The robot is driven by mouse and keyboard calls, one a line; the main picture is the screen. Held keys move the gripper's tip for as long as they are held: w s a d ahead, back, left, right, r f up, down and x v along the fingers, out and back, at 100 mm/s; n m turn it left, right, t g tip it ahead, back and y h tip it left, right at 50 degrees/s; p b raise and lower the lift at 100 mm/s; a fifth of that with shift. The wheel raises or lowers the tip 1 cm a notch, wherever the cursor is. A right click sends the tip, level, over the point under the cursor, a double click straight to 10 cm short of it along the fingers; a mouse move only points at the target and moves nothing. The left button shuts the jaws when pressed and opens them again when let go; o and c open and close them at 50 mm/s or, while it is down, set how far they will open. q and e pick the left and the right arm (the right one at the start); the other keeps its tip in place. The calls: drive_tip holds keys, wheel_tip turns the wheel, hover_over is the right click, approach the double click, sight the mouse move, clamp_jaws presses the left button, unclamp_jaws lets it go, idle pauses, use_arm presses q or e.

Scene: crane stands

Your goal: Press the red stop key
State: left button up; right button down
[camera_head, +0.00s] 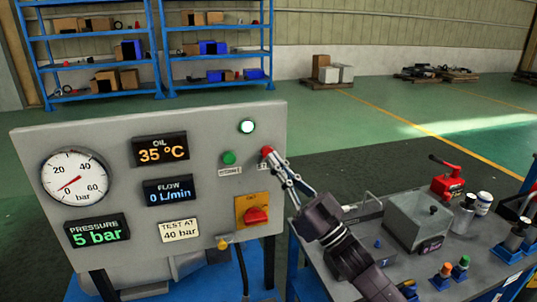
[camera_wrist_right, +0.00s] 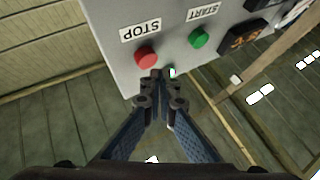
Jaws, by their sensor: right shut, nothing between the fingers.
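The red stop key (camera_head: 266,151) is a round red button at the right edge of a grey control panel (camera_head: 105,140). My right gripper (camera_head: 273,162) is shut and empty, with its fingertips right at the key and partly covering its label. In the right wrist view, where the panel appears upside down, the whole red key (camera_wrist_right: 147,57) shows beside the STOP label (camera_wrist_right: 140,30). The closed fingertips (camera_wrist_right: 160,76) are just below and right of it in that picture. I cannot tell whether they touch it. My left gripper is not in view.
A green start button (camera_head: 228,158) sits left of the red key, below a lit white lamp (camera_head: 247,126). A red rotary switch (camera_head: 256,215) is lower on the panel. A bench with a clear box (camera_head: 415,220) and a red tool (camera_head: 447,180) stands right.

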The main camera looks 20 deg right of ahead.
drive_tip(key=shift+w, duration=0.15)
drive_tip(key=shift+w, duration=0.3)
drive_tip(key=shift+w, duration=0.45)
idle(1.0)
drive_tip(key=shift+s, duration=0.95)
drive_tip(key=s+p, duration=0.2)
drive_tip(key=s, duration=0.3)
drive_tip(key=shift+d, duration=0.1)
